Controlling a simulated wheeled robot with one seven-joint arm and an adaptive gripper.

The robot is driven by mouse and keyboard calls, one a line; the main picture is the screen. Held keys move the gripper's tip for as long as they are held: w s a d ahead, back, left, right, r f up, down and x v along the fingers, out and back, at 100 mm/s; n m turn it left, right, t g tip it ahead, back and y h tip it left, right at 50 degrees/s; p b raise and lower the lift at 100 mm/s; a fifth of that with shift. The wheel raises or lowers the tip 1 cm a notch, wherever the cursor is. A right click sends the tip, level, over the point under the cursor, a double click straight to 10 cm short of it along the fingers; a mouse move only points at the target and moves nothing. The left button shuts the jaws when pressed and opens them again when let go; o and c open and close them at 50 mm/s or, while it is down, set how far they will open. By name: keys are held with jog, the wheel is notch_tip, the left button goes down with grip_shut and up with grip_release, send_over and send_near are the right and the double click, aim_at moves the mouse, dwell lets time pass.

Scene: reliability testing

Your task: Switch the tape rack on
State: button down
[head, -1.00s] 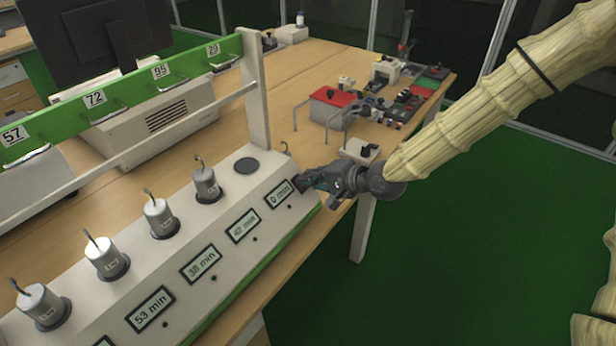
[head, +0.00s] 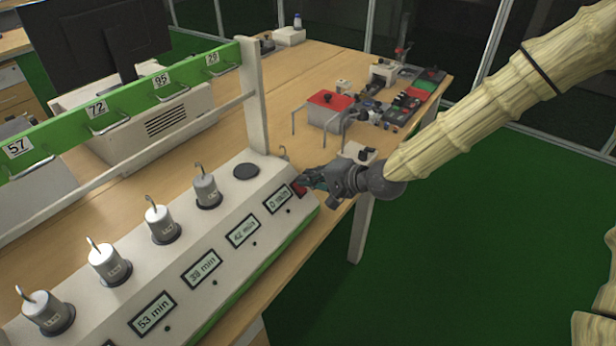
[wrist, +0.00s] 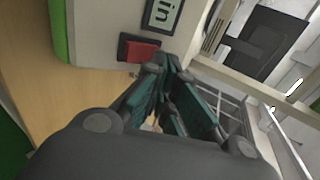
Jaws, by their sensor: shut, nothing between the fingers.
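The tape rack (head: 232,270) is a long white sloped console with a green front edge on the wooden bench. Several small displays line its slope, and the farthest one (head: 279,198) reads 0 min. A red rocker switch (head: 299,188) sits beside that display at the rack's right end; it also shows red in a dark frame in the wrist view (wrist: 143,52). My gripper (head: 305,182) is shut and empty, its fingertips right at the switch. In the wrist view the fingertips (wrist: 165,66) are close beside the switch; I cannot tell whether they touch it.
Metal weights (head: 161,222) with hooks stand in the rack's sockets, and one far socket (head: 246,171) is empty. A white post (head: 254,98) holds the green numbered hook rail. A red-topped box (head: 328,105) and other devices stand farther back on the bench.

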jog(key=s+d+r+p, duration=0.1)
jog(key=s+d+r, duration=0.5)
jog(key=r, duration=0.3)
jog(key=shift+d+r, duration=0.35)
jog(key=shift+d, duration=0.25)
jog(key=s+d+f+n+g+h, duration=0.1)
jog(key=s+f, duration=0.4)
jog(key=f, duration=0.4)
jog(key=s+d+f+g+h, duration=0.15)
jog(key=s+f, duration=0.25)
jog(key=f, duration=0.5)
jog(key=s+f+n+g+h, duration=0.1)
jog(key=s+f+g+h, duration=0.1)
jog(key=s+f, duration=0.5)
jog(key=s+d+f+n+g+h, duration=0.1)
jog(key=s+d+f, duration=0.3)
jog(key=s+f, duration=0.4)
jog(key=s+d+f+n+g+h, duration=0.2)
jog(key=s+d+f+n+h, duration=0.2)
jog(key=s+f, duration=0.4)
jog(key=shift+s+d+f, duration=0.3)
jog(key=shift+s+d, duration=0.4)
jog(key=shift+s, duration=0.55)
jog(key=shift+a+g, duration=0.1)
jog(key=shift+g, duration=0.15)
